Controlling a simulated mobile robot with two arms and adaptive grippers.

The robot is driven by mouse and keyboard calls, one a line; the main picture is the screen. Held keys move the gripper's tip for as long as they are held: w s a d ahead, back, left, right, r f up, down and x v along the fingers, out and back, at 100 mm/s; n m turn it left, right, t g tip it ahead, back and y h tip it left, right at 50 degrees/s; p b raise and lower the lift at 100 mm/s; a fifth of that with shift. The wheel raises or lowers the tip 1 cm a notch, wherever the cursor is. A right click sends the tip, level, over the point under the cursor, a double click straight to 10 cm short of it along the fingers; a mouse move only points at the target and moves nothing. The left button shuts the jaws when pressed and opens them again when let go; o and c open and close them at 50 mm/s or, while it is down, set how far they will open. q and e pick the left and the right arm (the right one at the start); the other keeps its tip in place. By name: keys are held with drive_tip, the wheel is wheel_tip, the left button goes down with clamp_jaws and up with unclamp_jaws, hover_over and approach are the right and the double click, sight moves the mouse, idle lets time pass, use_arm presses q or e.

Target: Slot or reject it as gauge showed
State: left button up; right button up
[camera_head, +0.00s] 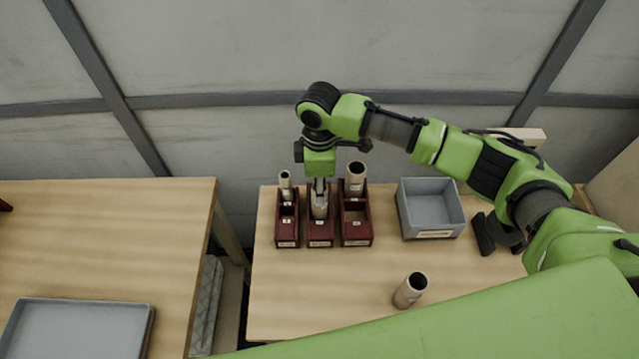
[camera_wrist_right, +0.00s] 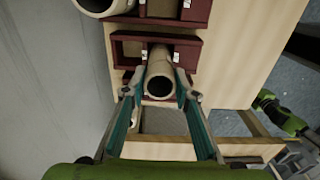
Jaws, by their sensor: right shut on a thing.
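Three dark red racks stand side by side at the back of the table: a left one (camera_head: 287,229), a middle one (camera_head: 320,231) and a right one (camera_head: 356,229). A thin roll (camera_head: 286,187) stands upright in the back of the left rack. A thicker roll (camera_head: 356,180) stands in the back of the right rack. My right gripper (camera_head: 319,188) points down over the middle rack, shut on a beige roll (camera_head: 319,208). The wrist view shows the held roll's dark open end (camera_wrist_right: 160,86) between the fingers; its lower end is hidden.
A grey bin (camera_head: 436,234) with a label stands right of the racks. A loose roll (camera_head: 410,290) stands near the table's front. A dark object (camera_head: 483,234) is right of the bin. A grey tray (camera_head: 78,328) lies on the left table, across a gap.

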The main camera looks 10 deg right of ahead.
drive_tip(key=shift+f, duration=0.2)
drive_tip(key=o, duration=0.9)
drive_tip(key=shift+r, duration=0.15)
wheel_tip(320, 180, up, 12)
drive_tip(key=shift+f, duration=0.1)
